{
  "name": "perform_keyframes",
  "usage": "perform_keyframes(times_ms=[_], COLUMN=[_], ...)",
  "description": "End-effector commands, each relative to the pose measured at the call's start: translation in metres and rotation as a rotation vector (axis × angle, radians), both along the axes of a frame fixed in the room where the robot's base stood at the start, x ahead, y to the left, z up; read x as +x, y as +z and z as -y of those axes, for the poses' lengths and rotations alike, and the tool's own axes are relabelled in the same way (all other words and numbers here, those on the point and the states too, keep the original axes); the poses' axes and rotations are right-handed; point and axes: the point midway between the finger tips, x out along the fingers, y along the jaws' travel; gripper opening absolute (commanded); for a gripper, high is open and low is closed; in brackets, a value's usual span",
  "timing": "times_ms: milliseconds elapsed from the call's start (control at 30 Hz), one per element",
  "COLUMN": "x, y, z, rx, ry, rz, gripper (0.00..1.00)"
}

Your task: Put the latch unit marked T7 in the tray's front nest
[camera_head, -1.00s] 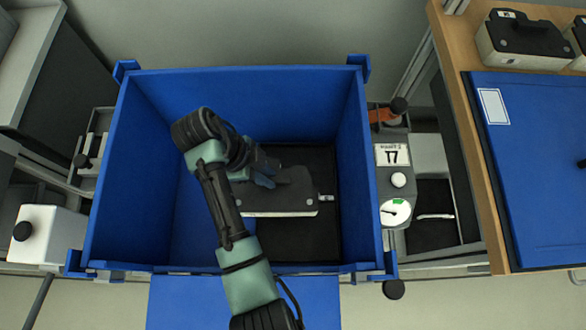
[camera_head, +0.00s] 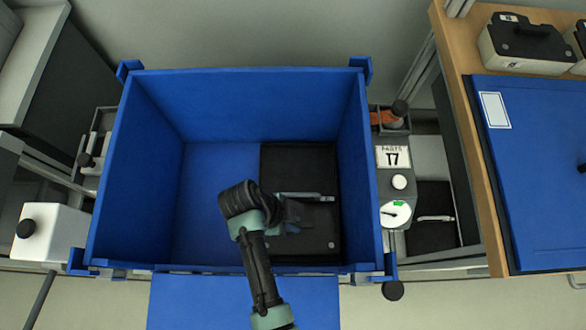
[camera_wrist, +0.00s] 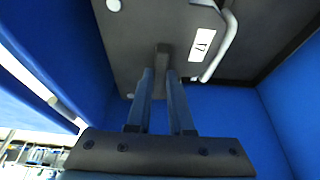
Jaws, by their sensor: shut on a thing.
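A dark-topped latch unit (camera_head: 318,243) lies level low inside the blue box, over the front half of the black tray (camera_head: 285,160). My gripper (camera_head: 287,215) is above it, shut on its raised grip; my wrist hides part of its left side. In the wrist view, the fingers (camera_wrist: 160,85) close on a dark stub in the middle of the unit (camera_wrist: 135,40). A white label (camera_wrist: 202,42) shows on its top, but its mark is too small to read. I cannot tell whether the unit is fully seated. The tray's back half is empty.
Blue box walls (camera_head: 250,105) surround my gripper. A T7 sign (camera_head: 395,157) and a gauge (camera_head: 395,213) stand right of the box. Another unit (camera_head: 525,42) sits on the wooden bench. The box's left floor is clear.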

Motion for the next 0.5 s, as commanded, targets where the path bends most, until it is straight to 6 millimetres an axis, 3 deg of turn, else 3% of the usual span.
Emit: perform_keyframes(times_ms=[233,500], x=[0.000,0.000], y=[-0.035,-0.038], z=[0.000,0.000], rx=[-0.001,0.000], ry=[0.000,-0.001], rz=[-0.002,0.000], gripper=[0.00,0.00])
